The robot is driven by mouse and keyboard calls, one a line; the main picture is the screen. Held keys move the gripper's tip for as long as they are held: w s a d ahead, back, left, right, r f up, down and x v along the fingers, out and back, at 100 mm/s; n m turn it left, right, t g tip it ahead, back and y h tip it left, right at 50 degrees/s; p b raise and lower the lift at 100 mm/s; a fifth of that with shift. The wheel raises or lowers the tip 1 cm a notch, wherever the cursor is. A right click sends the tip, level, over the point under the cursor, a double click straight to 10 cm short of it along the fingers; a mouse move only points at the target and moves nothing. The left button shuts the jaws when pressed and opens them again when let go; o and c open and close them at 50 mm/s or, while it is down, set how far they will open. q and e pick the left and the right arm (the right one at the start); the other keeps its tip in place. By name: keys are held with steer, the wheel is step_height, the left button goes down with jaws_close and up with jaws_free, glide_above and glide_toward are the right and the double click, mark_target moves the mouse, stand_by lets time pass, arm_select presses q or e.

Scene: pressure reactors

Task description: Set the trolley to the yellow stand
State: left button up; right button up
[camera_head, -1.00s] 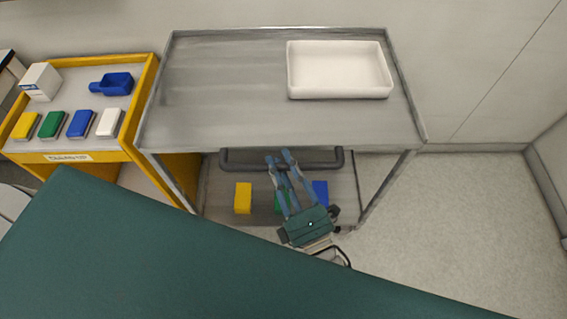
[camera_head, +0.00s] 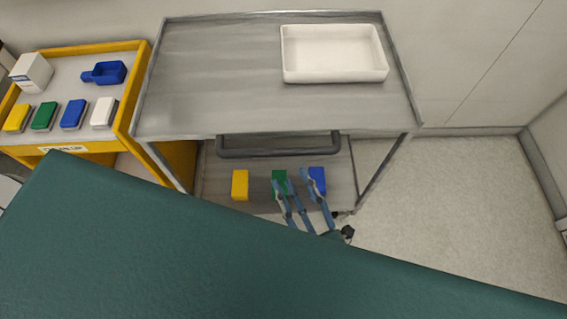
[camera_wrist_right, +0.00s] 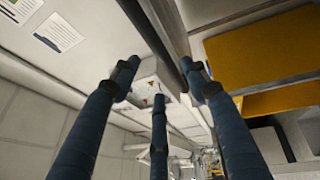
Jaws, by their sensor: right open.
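The trolley is a grey metal cart with a flat top (camera_head: 215,85) and a dark push handle (camera_head: 280,152) on its near side. The yellow stand (camera_head: 122,132) is at its left, and the trolley's left edge overlaps the stand's right edge in the picture; whether they touch cannot be told. My right gripper (camera_head: 296,180) has its blue fingers spread and empty, on the near side of the handle and apart from it in the picture. The fingers also show spread in the right wrist view (camera_wrist_right: 158,82). My left gripper is not in view.
A white tray (camera_head: 333,55) sits on the trolley's top. Yellow (camera_head: 240,186), green (camera_head: 279,177) and blue (camera_head: 318,174) blocks show on the lower level. The stand carries a blue scoop (camera_head: 106,73), a white box (camera_head: 31,72) and several blocks. Floor at right (camera_head: 460,200) is clear.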

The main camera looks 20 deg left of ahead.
steer(key=v, duration=0.2)
steer(key=shift+s+d, duration=0.25)
steer(key=shift+f, duration=0.1)
steer(key=s+d+f+m+g+h, duration=0.1)
steer(key=d+f+m+g+h, duration=0.3)
steer(key=f, duration=0.8)
steer(key=s+d+f+m+h, duration=0.1)
steer(key=d+f+m+h, duration=0.1)
steer(key=d+f+m, duration=0.75)
steer(key=s+d+f+m+g+h, duration=0.1)
steer(key=d+f+g+h, duration=0.2)
steer(key=f, duration=1.1)
steer(key=s+d+f+m+g+h, duration=0.2)
steer(key=s+d+f+m, duration=0.3)
steer(key=s, duration=0.5)
steer(key=s+d+f+m+g+h, duration=0.2)
steer(key=s+d+f+m+g, duration=0.2)
steer(key=s+d+f, duration=0.3)
steer(key=s+f+m, duration=0.1)
steer(key=s+f, duration=0.1)
steer(key=s, duration=0.2)
steer(key=shift+d+g+h, duration=0.2)
steer(key=shift+g+h, duration=0.1)
